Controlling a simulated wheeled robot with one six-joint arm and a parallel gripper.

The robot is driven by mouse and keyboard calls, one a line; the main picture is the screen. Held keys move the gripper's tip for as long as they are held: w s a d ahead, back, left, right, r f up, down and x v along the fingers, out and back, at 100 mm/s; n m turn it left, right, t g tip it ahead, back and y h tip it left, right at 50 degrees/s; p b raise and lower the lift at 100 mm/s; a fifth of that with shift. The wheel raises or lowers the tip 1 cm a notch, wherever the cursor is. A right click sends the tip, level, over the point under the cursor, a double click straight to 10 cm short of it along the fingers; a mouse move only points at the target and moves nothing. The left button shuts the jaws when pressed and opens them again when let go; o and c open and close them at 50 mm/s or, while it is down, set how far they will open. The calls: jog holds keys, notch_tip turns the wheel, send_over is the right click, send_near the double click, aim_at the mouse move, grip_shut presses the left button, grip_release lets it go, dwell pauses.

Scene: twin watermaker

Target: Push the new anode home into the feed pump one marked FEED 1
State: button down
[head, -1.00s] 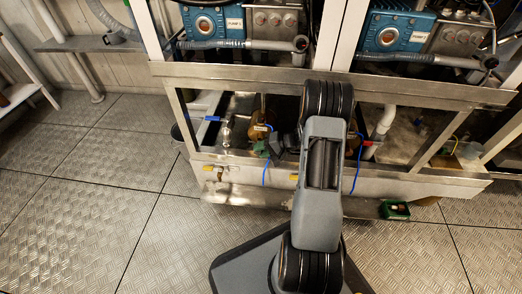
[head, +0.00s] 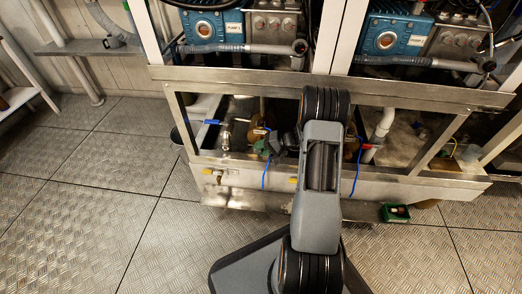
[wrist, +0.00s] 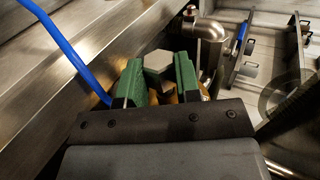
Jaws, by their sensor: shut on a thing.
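My gripper (wrist: 159,82) has two green jaws, shut on the new anode (wrist: 157,61). The anode shows as a grey hexagonal head between the jaws. Brass-brown parts of feed pump one (wrist: 165,98) show beneath and behind the jaws. In the head view my gripper (head: 267,146) is at the left of my arm, low inside the frame, beside the brown pump body (head: 257,132) with a small pale tag. The tag's writing is too small to read. The jaws hide the anode's lower part and the opening, so I cannot tell how deep it sits.
A blue hose (wrist: 68,48) runs close along the left of my gripper. A metal pipe elbow (wrist: 207,30) stands just right of it. The frame's steel front rail (head: 250,181) lies near. The floor at left is clear.

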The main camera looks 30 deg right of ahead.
jog(key=c, duration=0.8)
grip_release()
jog(key=shift+o, duration=0.3)
jog(key=shift+d, duration=0.1)
jog(key=shift+d, duration=0.1)
jog(key=p+v, duration=0.5)
jog(key=v, duration=0.8)
jog(key=shift+r, duration=0.35)
jog(key=shift+s, duration=0.1)
jog(key=shift+c, duration=0.3)
